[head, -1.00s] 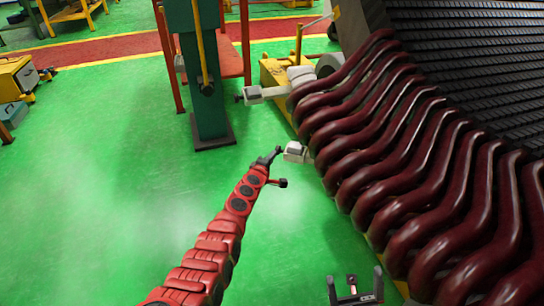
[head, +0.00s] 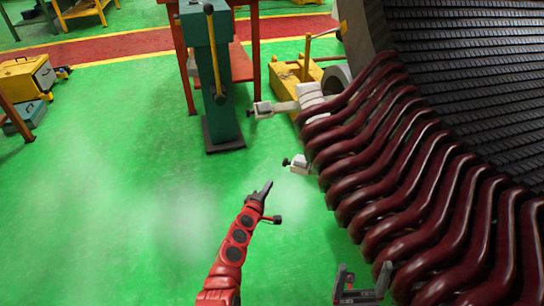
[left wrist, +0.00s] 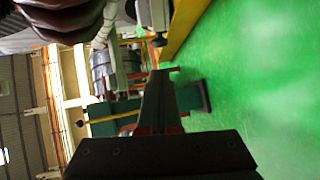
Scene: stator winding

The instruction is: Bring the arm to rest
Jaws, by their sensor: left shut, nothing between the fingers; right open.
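My left arm (head: 232,250) is red and reaches up from the bottom of the head view. Its gripper (head: 268,187) is shut and empty, in the air over the green floor. The shut fingers also show in the left wrist view (left wrist: 158,95). A small white block with a dark knob (head: 301,165) sticks out from the stator (head: 420,190), above and right of the fingertips, with a visible gap. My right gripper (head: 362,272) is open and empty at the bottom, beside the dark red coils.
The dark red coils and dark slotted core fill the right side. A second white block (head: 263,109) sits higher at the coil edge. A green column (head: 222,100) stands behind. A yellow cart (head: 28,78) is at the far left. The green floor at left is clear.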

